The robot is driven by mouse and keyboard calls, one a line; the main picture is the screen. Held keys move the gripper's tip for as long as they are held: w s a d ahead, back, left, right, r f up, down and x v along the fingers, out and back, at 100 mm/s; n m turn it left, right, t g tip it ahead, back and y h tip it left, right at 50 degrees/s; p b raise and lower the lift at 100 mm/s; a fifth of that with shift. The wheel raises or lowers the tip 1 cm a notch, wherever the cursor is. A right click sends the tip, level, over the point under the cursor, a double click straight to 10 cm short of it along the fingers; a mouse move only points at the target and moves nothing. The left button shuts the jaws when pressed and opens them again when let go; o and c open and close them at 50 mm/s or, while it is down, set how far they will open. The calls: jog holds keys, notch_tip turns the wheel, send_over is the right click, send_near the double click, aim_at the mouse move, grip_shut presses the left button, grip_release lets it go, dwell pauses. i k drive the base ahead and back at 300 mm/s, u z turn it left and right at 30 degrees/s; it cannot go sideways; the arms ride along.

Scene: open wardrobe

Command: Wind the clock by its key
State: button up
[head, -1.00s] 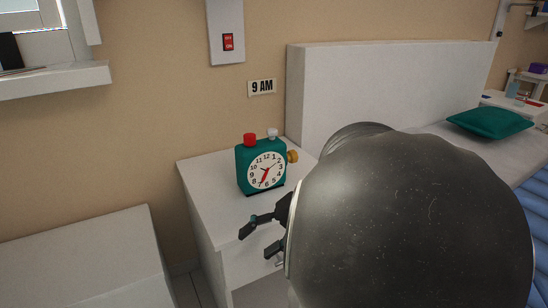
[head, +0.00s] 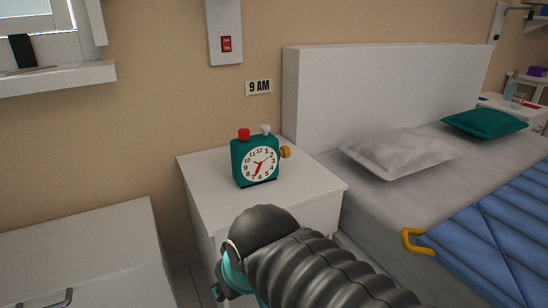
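A green clock (head: 243,172) with a white dial stands upright on the white bedside table (head: 203,187). A red knob (head: 243,134) and a pale knob (head: 265,129) are on its top. A yellow-brown key (head: 285,152) sticks out from its right side. My arm comes in from the bottom and its end lies low in front of the table, apart from the clock.
A bed with a white headboard (head: 386,91), a pale pillow (head: 400,152) and a blue cover (head: 500,235) stands at the right. A yellow handle (head: 410,240) is at the bed's edge.

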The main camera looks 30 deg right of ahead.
aim_at(285, 152)
jog(key=k, duration=1.05)
jog(key=z, duration=0.5)
jog(key=i, duration=1.4)
jog(key=u, duration=0.25)
